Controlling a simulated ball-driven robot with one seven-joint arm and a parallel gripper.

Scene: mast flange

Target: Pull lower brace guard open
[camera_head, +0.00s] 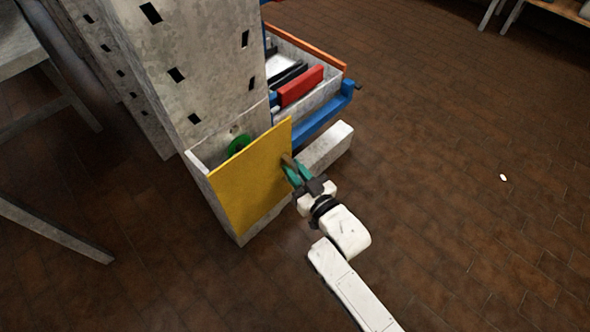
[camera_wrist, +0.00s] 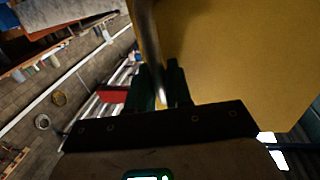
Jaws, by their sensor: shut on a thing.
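The lower brace guard is a flat yellow panel (camera_head: 245,183) at the foot of a grey mast. In the head view it stands tilted out a little at the top, with a gap behind it. My gripper (camera_head: 293,172) has green fingers at the panel's right edge, shut on its dark bar handle (camera_head: 288,160). In the wrist view the yellow panel (camera_wrist: 230,60) fills the upper right. The metal handle (camera_wrist: 150,50) runs down between my gripper's fingers (camera_wrist: 162,88). The handle's far end is hidden.
A green round part (camera_head: 239,145) shows behind the panel. The grey mast (camera_head: 195,60) rises above it. A blue-edged tray (camera_head: 325,118) with a red block (camera_head: 300,86) and a grey beam (camera_head: 327,146) lie to the right.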

